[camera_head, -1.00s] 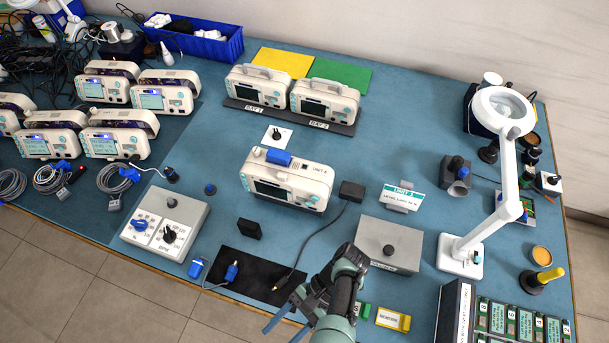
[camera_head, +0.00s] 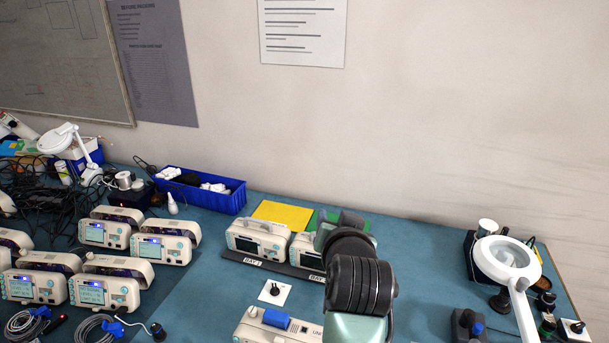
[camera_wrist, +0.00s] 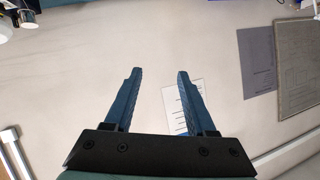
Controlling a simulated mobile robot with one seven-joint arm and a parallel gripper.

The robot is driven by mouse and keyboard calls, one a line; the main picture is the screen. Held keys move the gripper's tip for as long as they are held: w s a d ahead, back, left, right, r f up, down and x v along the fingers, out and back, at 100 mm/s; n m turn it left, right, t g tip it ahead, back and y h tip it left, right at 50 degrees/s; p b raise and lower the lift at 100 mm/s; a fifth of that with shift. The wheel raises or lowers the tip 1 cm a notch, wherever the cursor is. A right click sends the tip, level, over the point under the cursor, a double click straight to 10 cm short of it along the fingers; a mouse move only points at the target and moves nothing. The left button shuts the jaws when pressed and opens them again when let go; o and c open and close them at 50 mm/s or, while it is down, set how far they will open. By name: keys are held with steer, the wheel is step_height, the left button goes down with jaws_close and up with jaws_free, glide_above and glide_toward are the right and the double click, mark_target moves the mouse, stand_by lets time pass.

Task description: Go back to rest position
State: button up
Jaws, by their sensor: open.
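My gripper (camera_wrist: 158,95) shows in the wrist view with its two blue-grey fingers apart and nothing between them. Behind the fingers are the pale wall and a white printed sheet (camera_wrist: 181,105). In the head view my dark, ribbed wrist and green arm rise in front of the table, and the gripper's fingers are hidden there. The arm covers part of the second bay monitor (camera_head: 306,250) and the green mat (camera_head: 330,218).
The blue teal table (camera_head: 440,265) carries monitors at left, a blue bin (camera_head: 205,190), a bay monitor (camera_head: 257,238) and a unit monitor (camera_head: 280,328) cut by the bottom edge. A white magnifier lamp (camera_head: 507,260) stands at right.

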steer(key=s+a+r+n+t, duration=0.1)
steer(key=s+r+t, duration=0.2)
steer(key=r, duration=0.7)
steer(key=s+a+r+n+t, duration=0.1)
steer(key=s+a+r+t, duration=0.15)
steer(key=r, duration=0.75)
steer(key=s+a+r+n+t, duration=0.1)
steer(key=s+r+t, duration=0.7)
steer(key=s+r, duration=0.9)
steer(key=shift+s+a+r+n+b, duration=0.2)
steer(key=shift+a+n+b, duration=0.15)
steer(key=shift+a, duration=0.3)
steer(key=shift+t, duration=0.25)
